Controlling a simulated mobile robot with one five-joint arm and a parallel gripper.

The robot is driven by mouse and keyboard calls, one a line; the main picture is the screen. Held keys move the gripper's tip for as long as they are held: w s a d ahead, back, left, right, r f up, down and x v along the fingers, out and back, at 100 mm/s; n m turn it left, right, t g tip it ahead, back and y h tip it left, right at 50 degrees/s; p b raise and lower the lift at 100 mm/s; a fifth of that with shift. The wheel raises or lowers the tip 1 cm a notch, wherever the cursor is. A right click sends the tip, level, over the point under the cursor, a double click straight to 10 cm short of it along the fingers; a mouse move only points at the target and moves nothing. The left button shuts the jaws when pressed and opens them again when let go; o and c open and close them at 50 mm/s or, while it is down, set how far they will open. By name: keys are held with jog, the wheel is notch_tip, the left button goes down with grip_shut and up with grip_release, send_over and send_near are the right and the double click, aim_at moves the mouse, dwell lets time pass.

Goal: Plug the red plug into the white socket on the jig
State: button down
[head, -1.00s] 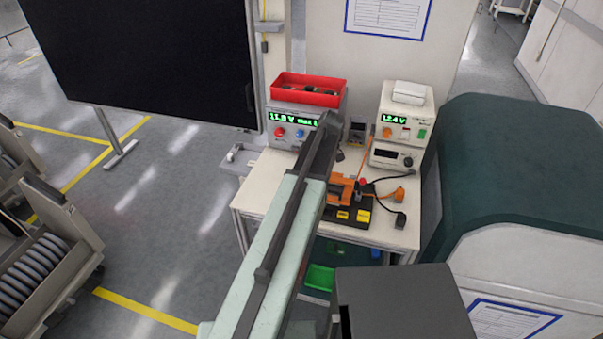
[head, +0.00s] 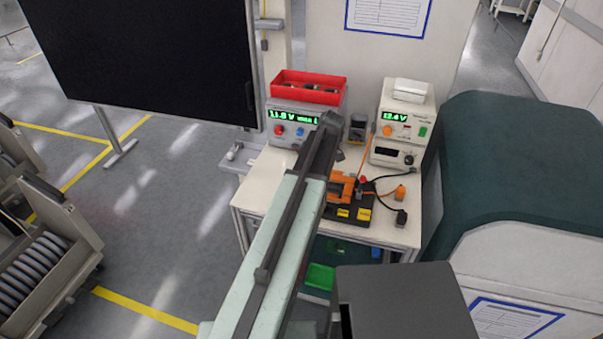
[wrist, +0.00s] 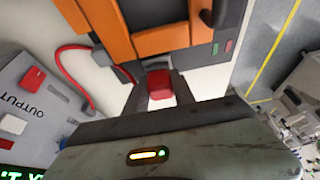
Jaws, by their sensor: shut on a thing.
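My gripper (wrist: 160,90) is shut on the red plug (wrist: 159,86), which sits between its two dark fingers in the wrist view. A red cable (wrist: 72,48) curves at the left in that view. The orange and black jig (wrist: 160,22) lies just beyond the plug. The jig (head: 342,189) also shows on the bench in the head view, with yellow labels on its black base and my arm partly in front. My arm hides the fingers and plug there. I cannot make out the white socket in either view.
The bench (head: 265,190) carries a power supply (head: 287,127) under a red bin (head: 307,87), and a white instrument stack (head: 402,125). A black plug and an orange one lie at the bench's right. A dark green-covered machine (head: 530,160) stands close on the right.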

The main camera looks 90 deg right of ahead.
jog(key=shift+f, duration=0.15)
jog(key=c, duration=1)
grip_release()
jog(key=shift+o, duration=0.2)
jog(key=d+p+v, duration=0.1)
jog(key=p+v, duration=0.6)
jog(key=v, duration=0.1)
jog(key=shift+a, duration=0.45)
jog(key=shift+w, duration=0.1)
